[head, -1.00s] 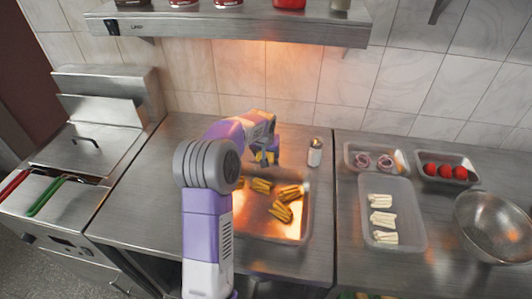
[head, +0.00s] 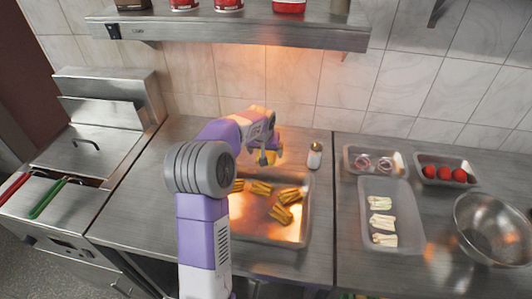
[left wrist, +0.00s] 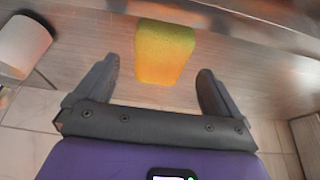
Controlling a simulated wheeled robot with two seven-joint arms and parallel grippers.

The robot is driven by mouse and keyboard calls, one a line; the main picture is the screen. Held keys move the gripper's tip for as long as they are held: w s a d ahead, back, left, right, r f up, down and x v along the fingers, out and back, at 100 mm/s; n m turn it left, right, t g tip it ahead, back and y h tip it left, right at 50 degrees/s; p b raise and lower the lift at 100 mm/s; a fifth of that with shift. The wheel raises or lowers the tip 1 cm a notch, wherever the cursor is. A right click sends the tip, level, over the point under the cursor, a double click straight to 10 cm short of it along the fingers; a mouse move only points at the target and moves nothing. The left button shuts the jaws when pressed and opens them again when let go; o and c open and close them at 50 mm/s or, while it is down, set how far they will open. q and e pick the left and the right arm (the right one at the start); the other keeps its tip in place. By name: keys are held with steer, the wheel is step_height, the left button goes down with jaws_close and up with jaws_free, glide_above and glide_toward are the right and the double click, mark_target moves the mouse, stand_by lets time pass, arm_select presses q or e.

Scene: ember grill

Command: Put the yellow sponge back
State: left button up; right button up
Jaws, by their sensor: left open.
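The yellow sponge (left wrist: 165,50) is a yellow-green block in the left wrist view. Its near end lies between the fingertips of my left gripper (left wrist: 158,74), with a gap showing on both sides. In the head view the left gripper (head: 267,152) is small, above the back edge of the fries tray, with a bit of yellow, probably the sponge (head: 262,158), at its fingers. The left gripper is open. My right gripper is not in view.
A metal tray (head: 307,225) of fries lies just in front of the gripper. A shaker (head: 315,156) stands to its right. A shelf (head: 230,33) with jars hangs above. Food containers and a metal bowl (head: 490,225) stand at right, a fryer (head: 80,150) at left.

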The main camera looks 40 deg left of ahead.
arm_select(q)
steer(key=p+v, duration=0.1)
steer(key=v, duration=0.7)
steer(key=shift+s+r, duration=0.2)
steer(key=shift+r, duration=0.15)
